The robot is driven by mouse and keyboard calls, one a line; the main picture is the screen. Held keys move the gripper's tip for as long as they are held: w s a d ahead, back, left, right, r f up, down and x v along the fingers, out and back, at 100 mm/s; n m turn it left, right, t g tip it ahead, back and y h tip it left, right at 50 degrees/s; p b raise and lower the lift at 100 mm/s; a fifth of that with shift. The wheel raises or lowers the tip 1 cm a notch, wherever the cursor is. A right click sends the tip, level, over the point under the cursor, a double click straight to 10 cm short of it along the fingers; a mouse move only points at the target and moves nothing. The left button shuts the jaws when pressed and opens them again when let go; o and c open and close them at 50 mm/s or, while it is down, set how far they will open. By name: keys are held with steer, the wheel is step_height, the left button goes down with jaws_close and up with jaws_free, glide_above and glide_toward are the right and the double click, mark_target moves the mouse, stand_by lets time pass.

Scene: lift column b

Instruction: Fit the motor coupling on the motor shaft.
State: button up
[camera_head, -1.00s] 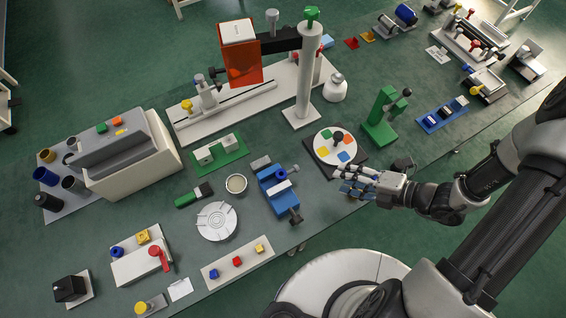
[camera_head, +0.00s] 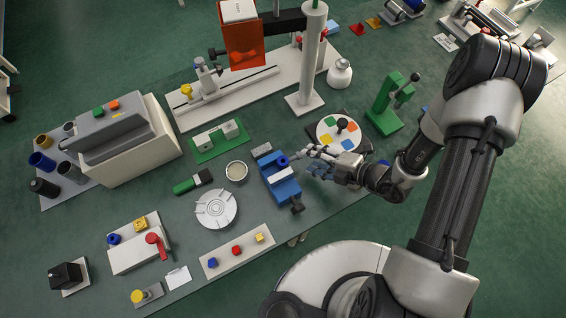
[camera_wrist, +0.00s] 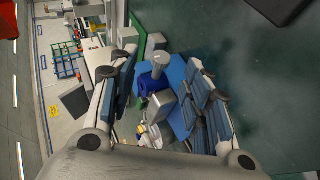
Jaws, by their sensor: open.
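My gripper (camera_head: 309,163) is open and empty, just right of the blue vise (camera_head: 283,188). A dark blue round piece (camera_head: 281,161) and a pale block show at the top of the vise. In the wrist view, the blue round piece (camera_wrist: 151,83) and a grey cylinder (camera_wrist: 158,60) appear between the spread fingers. I cannot tell whether the blue piece is the motor coupling. A black box (camera_head: 68,276) on a pale plate at the lower left may be the motor; its shaft is too small to make out.
A round white disc with coloured patches (camera_head: 327,135) lies behind my gripper. A green stand (camera_head: 385,112) is to its right. A tall white column (camera_head: 309,60) rises behind. A strip with three coloured pieces (camera_head: 237,250) lies at the bench's front edge.

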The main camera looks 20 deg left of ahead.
steer(key=b+x, duration=0.1)
steer(key=x, duration=0.3)
steer(key=shift+w+a+f, duration=0.15)
steer(key=shift+a+f, duration=0.1)
steer(key=shift+a, duration=0.05)
steer(key=shift+c, duration=0.6)
jaws_close()
